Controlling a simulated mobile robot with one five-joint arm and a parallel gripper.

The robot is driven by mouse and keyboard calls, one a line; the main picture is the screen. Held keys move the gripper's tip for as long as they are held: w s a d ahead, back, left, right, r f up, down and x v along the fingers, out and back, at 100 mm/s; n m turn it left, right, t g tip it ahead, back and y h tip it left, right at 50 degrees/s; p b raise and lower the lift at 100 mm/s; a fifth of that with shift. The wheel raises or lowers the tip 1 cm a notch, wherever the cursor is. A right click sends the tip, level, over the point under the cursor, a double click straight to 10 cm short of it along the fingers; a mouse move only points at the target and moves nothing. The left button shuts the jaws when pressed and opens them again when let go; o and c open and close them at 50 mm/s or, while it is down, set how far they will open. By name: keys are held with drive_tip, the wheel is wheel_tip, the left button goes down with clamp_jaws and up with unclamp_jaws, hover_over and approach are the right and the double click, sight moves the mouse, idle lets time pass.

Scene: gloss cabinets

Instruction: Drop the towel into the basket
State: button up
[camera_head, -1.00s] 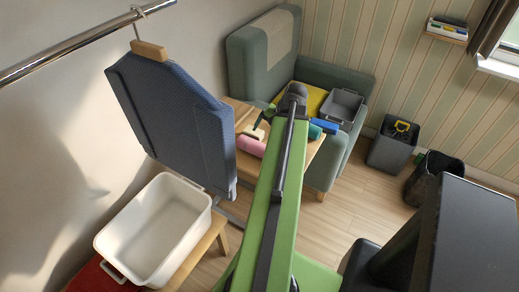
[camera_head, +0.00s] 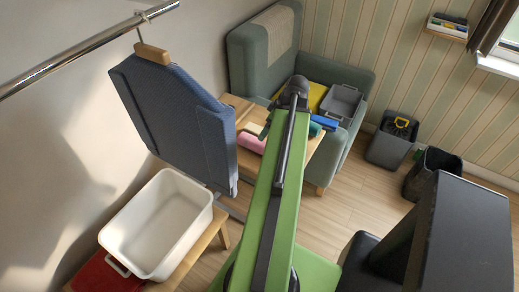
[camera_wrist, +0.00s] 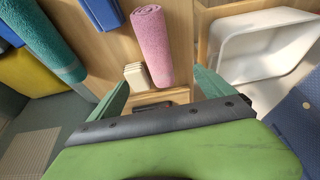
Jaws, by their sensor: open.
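A pink rolled towel (camera_head: 251,142) lies on the wooden table, partly covered by my arm in the head view. In the wrist view the pink roll (camera_wrist: 152,45) is just beyond my fingers. My gripper (camera_wrist: 160,82) is open, its green fingers spread with nothing held between them. A teal roll (camera_wrist: 45,40) lies to the left in the wrist view. A white basket-like tub (camera_head: 118,226) stands on a wooden bench at lower left in the head view. It also shows in the wrist view (camera_wrist: 224,50), at upper right. A grey basket (camera_head: 343,100) sits on the green armchair.
A blue padded board (camera_head: 175,120) hangs from a metal rail (camera_head: 85,47) beside the table. Pale blocks (camera_wrist: 137,75) lie beside the pink roll. Two dark bins (camera_head: 387,147) (camera_head: 426,172) stand by the striped wall. Open floor lies right of the armchair.

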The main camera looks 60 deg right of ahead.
sight(258, 141)
drive_tip(key=b+x, duration=0.4)
drive_tip(key=x, duration=0.1)
drive_tip(key=b+x, duration=0.4)
drive_tip(key=x, duration=0.1)
drive_tip(key=shift+s, duration=0.25)
drive_tip(key=shift+w+f, duration=0.15)
drive_tip(key=shift+w, duration=0.05)
drive_tip(key=b+x, duration=0.5)
drive_tip(key=shift+s+d+f, duration=0.1)
drive_tip(key=shift+s+f, duration=0.15)
drive_tip(key=shift+s, duration=0.15)
drive_tip(key=shift+r, duration=0.15)
drive_tip(key=c, duration=1.7)
wheel_tip(258, 141, up, 5)
drive_tip(key=p, duration=0.5)
drive_tip(key=shift+s+d+r+p, duration=0.1)
drive_tip(key=shift+s+r+p, duration=1.05)
drive_tip(key=shift+s, duration=0.8)
drive_tip(key=shift+s+d+r+p, duration=0.15)
drive_tip(key=shift+s+r+p, duration=1.05)
drive_tip(key=shift+s, duration=0.75)
drive_tip(key=shift+s+d+r+p, duration=0.1)
drive_tip(key=shift+s+r+p, duration=1.05)
drive_tip(key=shift+s, duration=0.8)
